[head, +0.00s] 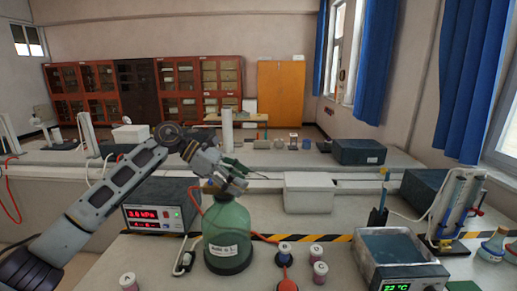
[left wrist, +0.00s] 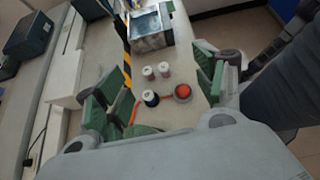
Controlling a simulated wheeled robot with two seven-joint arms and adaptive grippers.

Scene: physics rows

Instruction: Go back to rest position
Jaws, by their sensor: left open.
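My left gripper (head: 236,180) is at the end of the grey arm that comes in from the left. It is raised over the bench, at the top of the large green bottle (head: 228,238) in the head view. I cannot tell whether it touches the bottle or only stands in front of or above it. In the left wrist view the green-padded fingers of the left gripper (left wrist: 160,92) are spread wide apart with nothing held between them. Bench items show in the gap below. My right gripper is in neither view.
A pressure meter (head: 160,208) stands left of the bottle. Small spools (head: 285,249) and an orange-red item (left wrist: 182,90) lie right of it. A water bath (head: 398,255) and white box (head: 310,195) stand farther right. Yellow-black tape (head: 330,238) crosses the bench.

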